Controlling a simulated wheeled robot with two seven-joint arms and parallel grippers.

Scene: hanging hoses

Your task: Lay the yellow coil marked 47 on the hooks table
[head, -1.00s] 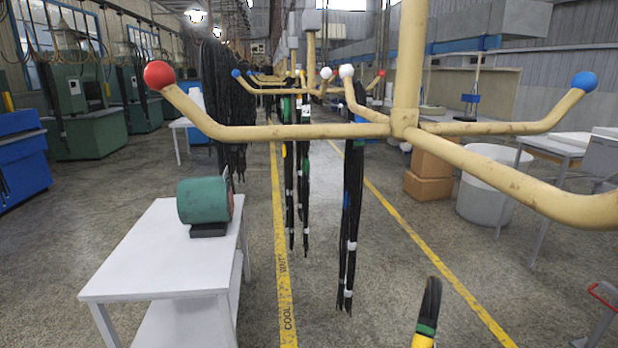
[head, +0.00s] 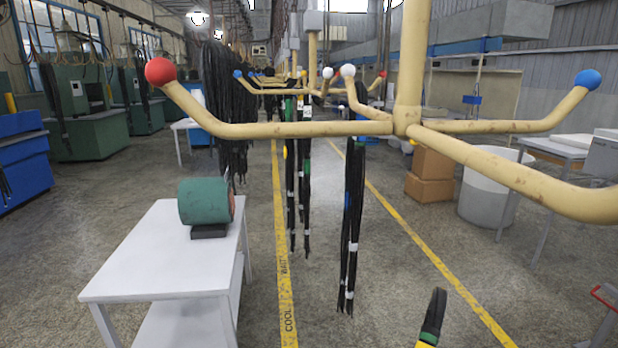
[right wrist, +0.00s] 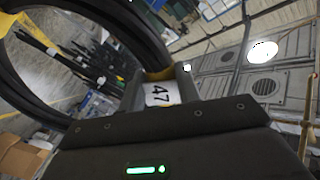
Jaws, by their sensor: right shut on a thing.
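The coil is a black hose loop (right wrist: 148,40) that fills the upper left of the right wrist view. It has a yellow band and a white label marked 47 (right wrist: 160,93). My right gripper (right wrist: 163,82) is shut on the coil at the labelled band. In the head view only the top of a black hose (head: 436,312) with green and yellow bands shows at the bottom edge; the rest is out of frame. A white table (head: 170,250) stands at the lower left; I cannot tell if it is the hooks table. My left gripper is not in view.
A green drum (head: 205,202) sits on the white table. A beige rack with bent arms (head: 290,130) and ball tips spans the view ahead. Black hoses (head: 352,220) hang from the rack. Yellow lines mark the floor, which is clear right of the table.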

